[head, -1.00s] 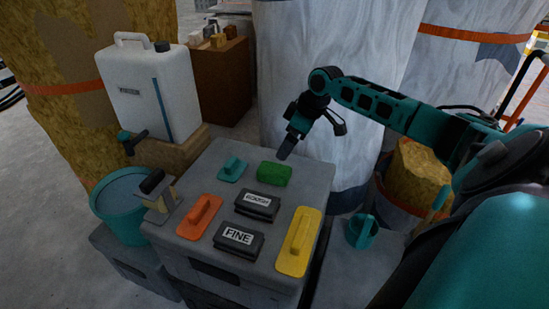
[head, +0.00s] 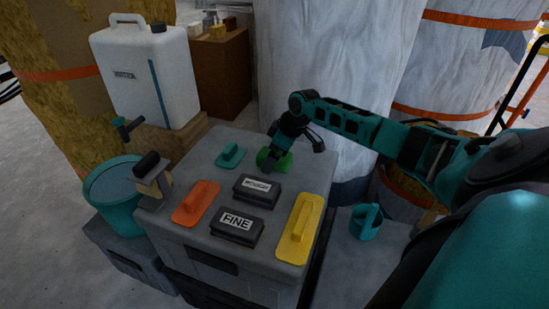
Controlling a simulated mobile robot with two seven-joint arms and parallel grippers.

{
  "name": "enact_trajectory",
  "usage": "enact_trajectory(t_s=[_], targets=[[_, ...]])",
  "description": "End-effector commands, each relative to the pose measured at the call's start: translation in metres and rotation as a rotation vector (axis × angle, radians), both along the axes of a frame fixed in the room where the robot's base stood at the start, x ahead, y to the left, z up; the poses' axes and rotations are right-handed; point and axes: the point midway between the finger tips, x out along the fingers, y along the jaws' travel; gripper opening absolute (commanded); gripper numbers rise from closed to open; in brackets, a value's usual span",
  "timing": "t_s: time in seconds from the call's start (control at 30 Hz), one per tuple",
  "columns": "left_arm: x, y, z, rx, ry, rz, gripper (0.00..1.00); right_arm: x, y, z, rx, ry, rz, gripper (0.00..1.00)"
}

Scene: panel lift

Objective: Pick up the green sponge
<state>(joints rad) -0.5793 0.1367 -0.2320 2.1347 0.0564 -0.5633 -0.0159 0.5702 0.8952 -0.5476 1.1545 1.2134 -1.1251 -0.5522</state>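The green sponge (head: 284,164) lies on the grey box top (head: 206,157), near its far edge, behind the black block labelled "ROUGH". My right gripper (head: 268,163) comes in from the right and is down at the sponge, covering part of it. The fingers overlap the sponge in the head view. I cannot tell whether they are closed on it or only around it. The sponge appears to rest on the box.
On the box are a small teal float (head: 230,155), an orange float (head: 196,203), a yellow float (head: 299,230), the "ROUGH" block (head: 256,191) and the "FINE" block (head: 237,227). A teal bucket (head: 113,195) and white jug (head: 152,75) stand left. A wrapped column (head: 345,60) rises behind.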

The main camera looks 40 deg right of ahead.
Motion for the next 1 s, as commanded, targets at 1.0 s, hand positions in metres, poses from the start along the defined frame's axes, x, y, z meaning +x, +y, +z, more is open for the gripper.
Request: enact_trajectory(t_s=[1.0], targets=[[0.0023,0.0022,0.0030,0.005,-0.007,0.001,0.43,0.0012,0.0004,-0.0072,-0.001,0.000,0.000,0.68]])
